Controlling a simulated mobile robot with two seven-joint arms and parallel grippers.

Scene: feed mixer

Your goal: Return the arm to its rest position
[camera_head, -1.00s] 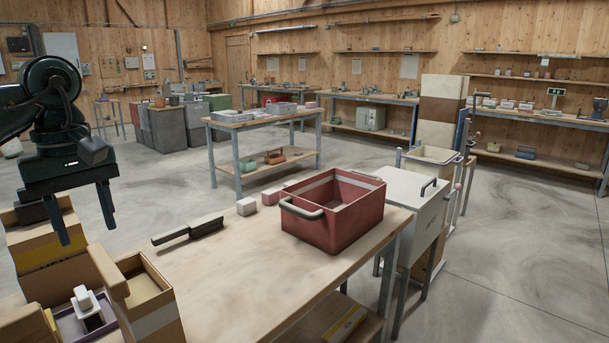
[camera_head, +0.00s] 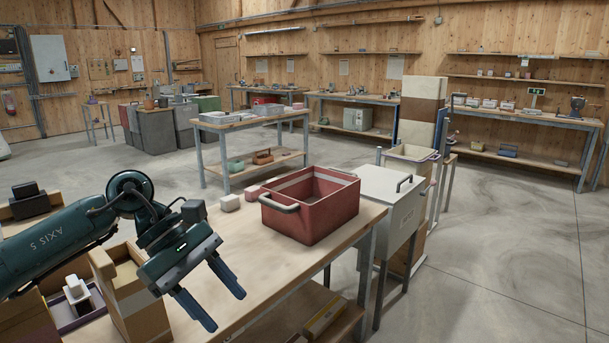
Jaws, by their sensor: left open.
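My left arm (camera_head: 52,245) comes in from the left, low over the cardboard boxes. My left gripper (camera_head: 217,306) is open and empty, with its two blue-black fingers apart. It hangs over the near left part of the wooden table (camera_head: 262,262) and points down and to the right. The dark-handled tool seen on the table earlier is not visible now; my arm and gripper cover that area. My right gripper is not in view.
A red bin (camera_head: 311,207) with grey handles stands on the table, right of my gripper. Two small blocks (camera_head: 229,202) lie beside it. An open cardboard box (camera_head: 135,300) stands close by my gripper. A white-lidded container (camera_head: 390,192) stands right of the table. Open floor (camera_head: 500,250) lies further right.

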